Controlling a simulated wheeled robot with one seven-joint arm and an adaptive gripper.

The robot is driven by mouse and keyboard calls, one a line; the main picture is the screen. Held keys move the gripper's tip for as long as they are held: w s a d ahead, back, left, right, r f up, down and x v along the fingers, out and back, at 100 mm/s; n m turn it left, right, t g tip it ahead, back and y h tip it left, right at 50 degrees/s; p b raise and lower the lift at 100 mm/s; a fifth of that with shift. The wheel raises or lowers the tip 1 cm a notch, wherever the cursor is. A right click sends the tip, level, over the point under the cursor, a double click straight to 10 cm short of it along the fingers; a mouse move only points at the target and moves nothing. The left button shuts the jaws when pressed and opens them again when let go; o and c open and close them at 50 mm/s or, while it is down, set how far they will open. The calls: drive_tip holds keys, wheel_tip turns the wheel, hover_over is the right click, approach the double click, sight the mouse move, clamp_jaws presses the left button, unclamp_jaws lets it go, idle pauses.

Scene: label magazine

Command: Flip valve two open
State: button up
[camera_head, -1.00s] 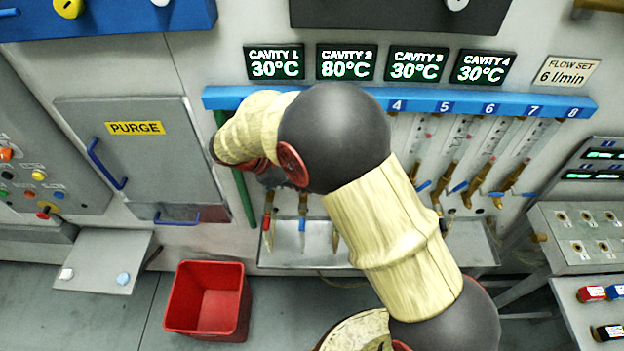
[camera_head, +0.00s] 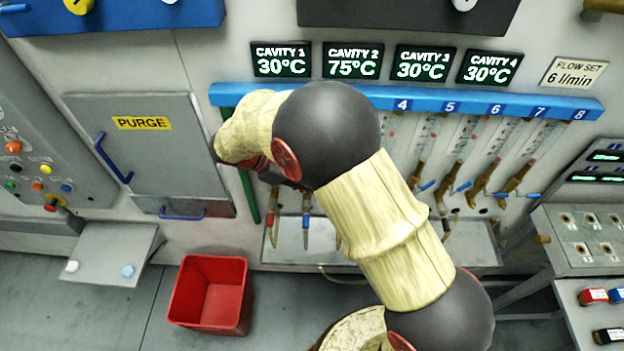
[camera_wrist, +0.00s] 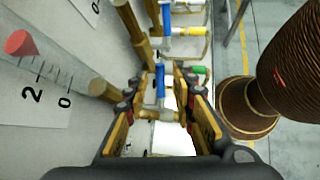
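In the wrist view my gripper (camera_wrist: 160,105) is open. Its two fingers stand apart on either side of a small blue lever (camera_wrist: 160,82) on a brass valve (camera_wrist: 157,115). I see gaps beside the lever; whether a finger touches it I cannot tell. The flow tube left of it carries the number 2 (camera_wrist: 33,95). The cavity 2 display (camera_head: 352,61) reads 75°C.
More brass valves with blue levers (camera_wrist: 166,18) line up beyond the gripper. The blue numbered rail (camera_head: 480,104) runs above them. The cavity 1 display (camera_head: 281,60) reads 30°C. A red bin (camera_head: 210,292) stands on the floor; a purge door (camera_head: 150,150) is at left.

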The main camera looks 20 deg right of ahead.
drive_tip(key=v, duration=0.7)
drive_tip(key=shift+r, duration=0.2)
drive_tip(key=shift+a, duration=0.15)
drive_tip(key=shift+c, duration=0.5)
